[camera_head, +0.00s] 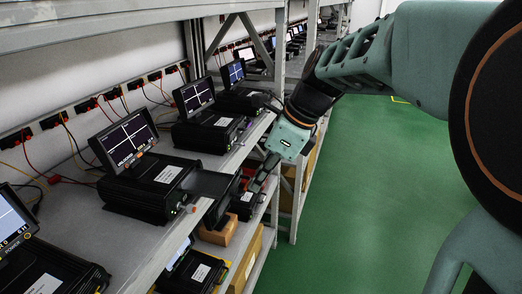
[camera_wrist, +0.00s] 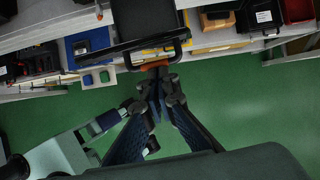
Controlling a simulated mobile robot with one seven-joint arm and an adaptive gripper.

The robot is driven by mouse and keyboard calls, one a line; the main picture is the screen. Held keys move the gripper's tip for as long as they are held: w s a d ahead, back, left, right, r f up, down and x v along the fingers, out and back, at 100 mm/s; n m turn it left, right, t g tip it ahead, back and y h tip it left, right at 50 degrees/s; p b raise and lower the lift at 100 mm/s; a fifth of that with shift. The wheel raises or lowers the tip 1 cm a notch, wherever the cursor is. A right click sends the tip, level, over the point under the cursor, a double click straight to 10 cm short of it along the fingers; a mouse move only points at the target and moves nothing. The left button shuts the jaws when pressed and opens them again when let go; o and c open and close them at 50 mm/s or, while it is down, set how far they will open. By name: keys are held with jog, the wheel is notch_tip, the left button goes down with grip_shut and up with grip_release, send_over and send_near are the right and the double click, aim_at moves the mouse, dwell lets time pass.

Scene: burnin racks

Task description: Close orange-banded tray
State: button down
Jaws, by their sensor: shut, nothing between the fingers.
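The black tray (camera_head: 208,184) sticks out from the front of a black box unit (camera_head: 145,190) with a small screen on the upper shelf, over the shelf edge. In the wrist view the tray (camera_wrist: 148,18) shows from above, with a dark bar handle (camera_wrist: 186,38) along its front. An orange-brown band (camera_wrist: 153,65) sits on the handle. My gripper (camera_head: 256,186) is at the tray's outer end. In the wrist view its shut, empty fingertips (camera_wrist: 158,78) are right at the band. I cannot tell whether they touch it. The band is not clear in the head view.
Similar black units with screens stand along the upper shelf (camera_head: 90,235). The lower shelf holds an orange-brown block (camera_head: 218,230), another black unit (camera_head: 190,272) and yellow items. A rack post (camera_head: 300,190) stands beyond my gripper. The green floor (camera_head: 370,200) to the right is clear.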

aim_at(206, 182)
jog(key=w+a+p, duration=0.1)
jog(key=a, duration=0.2)
jog(key=w+a+p, duration=0.1)
jog(key=a+p, duration=0.1)
jog(key=a, duration=0.2)
jog(key=w+a+p, duration=0.1)
jog(key=a, duration=0.2)
jog(key=shift+a+r+p, duration=0.1)
jog(key=shift+a+p, duration=0.15)
jog(key=shift+p, duration=0.1)
